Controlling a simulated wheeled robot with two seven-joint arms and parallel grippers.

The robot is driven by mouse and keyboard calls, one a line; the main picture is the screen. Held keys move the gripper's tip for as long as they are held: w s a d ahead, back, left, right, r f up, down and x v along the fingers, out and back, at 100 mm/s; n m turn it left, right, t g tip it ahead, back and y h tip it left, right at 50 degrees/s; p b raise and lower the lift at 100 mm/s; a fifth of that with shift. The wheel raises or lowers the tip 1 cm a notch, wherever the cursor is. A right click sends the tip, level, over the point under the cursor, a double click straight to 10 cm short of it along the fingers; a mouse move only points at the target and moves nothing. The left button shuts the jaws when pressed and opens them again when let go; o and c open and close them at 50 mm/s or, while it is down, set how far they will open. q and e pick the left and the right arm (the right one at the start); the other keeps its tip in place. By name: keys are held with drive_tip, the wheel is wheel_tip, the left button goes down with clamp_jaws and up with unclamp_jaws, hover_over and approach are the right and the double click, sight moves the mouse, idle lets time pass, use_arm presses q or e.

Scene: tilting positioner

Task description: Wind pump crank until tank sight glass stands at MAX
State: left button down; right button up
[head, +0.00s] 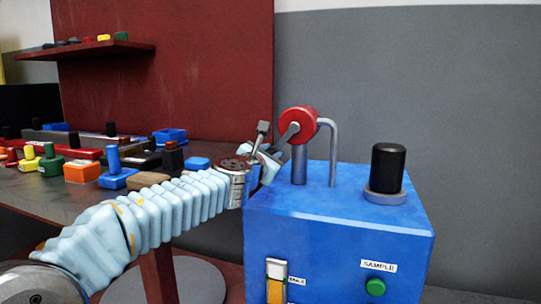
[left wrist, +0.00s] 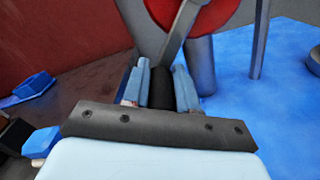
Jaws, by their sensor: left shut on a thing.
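The blue tank box (head: 340,225) stands at the right in the head view. On its top is the pump with a red round hub (head: 297,124) and a grey crank arm (head: 287,137). My left gripper (head: 264,155) is at the crank's outer end. In the left wrist view its fingers (left wrist: 161,88) are shut on the dark crank handle (left wrist: 161,96), one on each side. The sight glass (head: 277,268) is on the box's front, beside the MAX label (head: 297,281). Amber shows in it around the label's height; the exact level is too small to tell. My right gripper is out of view.
A black-capped cylinder (head: 388,168) stands on the box top, and a grey bent pipe (head: 334,150) rises beside the hub. A green button (head: 375,286) sits under a SAMPLE label. A table (head: 40,198) with several coloured parts lies at the left, below a red shelf (head: 90,53).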

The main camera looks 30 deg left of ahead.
use_arm(q)
drive_tip(key=c, duration=0.9)
unclamp_jaws()
drive_tip(key=shift+s, duration=0.15)
drive_tip(key=p+v, duration=0.1)
drive_tip(key=v, duration=1.2)
drive_tip(key=shift+s+d+r, duration=0.1)
drive_tip(key=shift+s+d, duration=0.05)
drive_tip(key=shift+s, duration=0.1)
